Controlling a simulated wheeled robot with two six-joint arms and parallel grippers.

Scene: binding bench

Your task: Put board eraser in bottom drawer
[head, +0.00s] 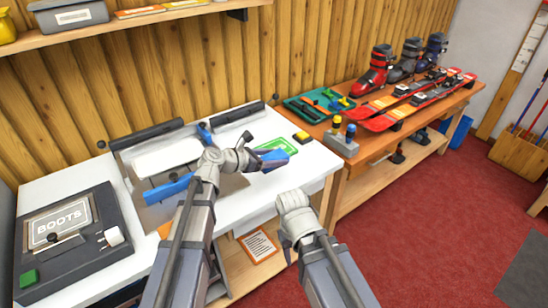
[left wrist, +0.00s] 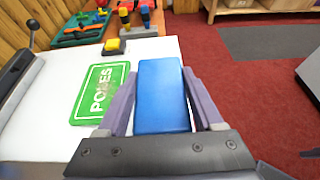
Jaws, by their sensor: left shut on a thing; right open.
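My left gripper (head: 268,160) is shut on a blue block (head: 277,159), held over the right part of the white bench top. In the left wrist view the blue block (left wrist: 163,95) sits lengthwise between both fingers. I cannot tell for certain that it is the board eraser. A small yellow and dark block (head: 301,137) lies near the bench's far right corner; it also shows in the left wrist view (left wrist: 113,46). My right gripper (head: 293,202) is open, low by the bench's front edge; its fingers are hard to make out. I cannot make out a bottom drawer.
A green sign (head: 272,149) lies flat beside the held block. A wooden table (head: 347,168) with skis and boots adjoins at right.

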